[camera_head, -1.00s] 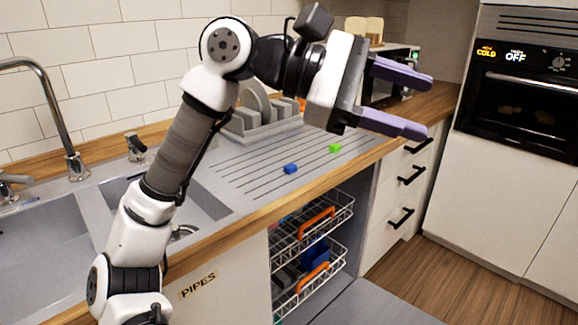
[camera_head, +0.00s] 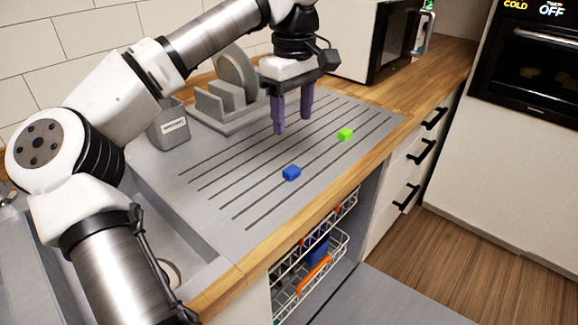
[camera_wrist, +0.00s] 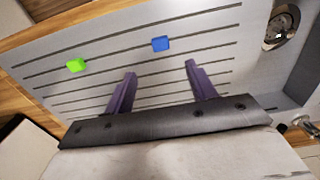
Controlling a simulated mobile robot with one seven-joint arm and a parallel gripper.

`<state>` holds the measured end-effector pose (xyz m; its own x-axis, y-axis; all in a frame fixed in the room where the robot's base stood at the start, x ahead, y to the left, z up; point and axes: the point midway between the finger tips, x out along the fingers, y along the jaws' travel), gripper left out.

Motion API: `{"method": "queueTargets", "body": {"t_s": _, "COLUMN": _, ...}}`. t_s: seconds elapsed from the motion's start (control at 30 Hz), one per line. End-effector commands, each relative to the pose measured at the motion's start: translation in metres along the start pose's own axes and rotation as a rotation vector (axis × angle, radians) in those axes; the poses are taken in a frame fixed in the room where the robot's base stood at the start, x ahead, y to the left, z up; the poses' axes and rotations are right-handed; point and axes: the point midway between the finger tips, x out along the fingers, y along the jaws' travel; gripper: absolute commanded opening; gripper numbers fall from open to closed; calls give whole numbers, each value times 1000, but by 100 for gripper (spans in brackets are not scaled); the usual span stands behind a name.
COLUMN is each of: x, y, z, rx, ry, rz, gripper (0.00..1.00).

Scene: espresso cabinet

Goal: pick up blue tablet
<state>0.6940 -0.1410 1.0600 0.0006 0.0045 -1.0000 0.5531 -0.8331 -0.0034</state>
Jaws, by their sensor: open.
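The blue tablet (camera_head: 291,173) is a small blue block lying on the grooved grey drainboard (camera_head: 215,180), toward its front edge. My gripper (camera_head: 292,125) points down above the drainboard, behind the blue tablet in the head view, with its purple fingers apart and nothing between them. In the wrist view, the blue tablet (camera_wrist: 160,44) lies beyond the fingertips of my gripper (camera_wrist: 160,68), between their two lines and clear of both. Nothing hides the tablet in either view.
A bright green block (camera_head: 345,134) lies on the drainboard to the right of the tablet. A grey dish rack (camera_head: 225,108) and a grey holder (camera_head: 169,127) stand behind. The sink is at left. Below the wooden counter edge (camera_head: 290,218) is an open dishwasher with a wire rack (camera_head: 325,262).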

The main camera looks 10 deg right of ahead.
Motion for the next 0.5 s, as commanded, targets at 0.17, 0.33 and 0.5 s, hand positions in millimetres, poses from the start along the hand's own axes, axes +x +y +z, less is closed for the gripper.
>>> {"method": "queueTargets", "body": {"t_s": 0.17, "x": 38, "y": 0, "z": 0, "rx": 2, "ry": -4, "rz": 0, "gripper": 56}}
{"method": "queueTargets", "body": {"t_s": 0.33, "x": 60, "y": 0, "z": 0, "rx": 1, "ry": -3, "rz": 2, "gripper": 56}}
{"method": "queueTargets", "body": {"t_s": 0.5, "x": 68, "y": 0, "z": 0, "rx": 0, "ry": -3, "rz": 2, "gripper": 56}}
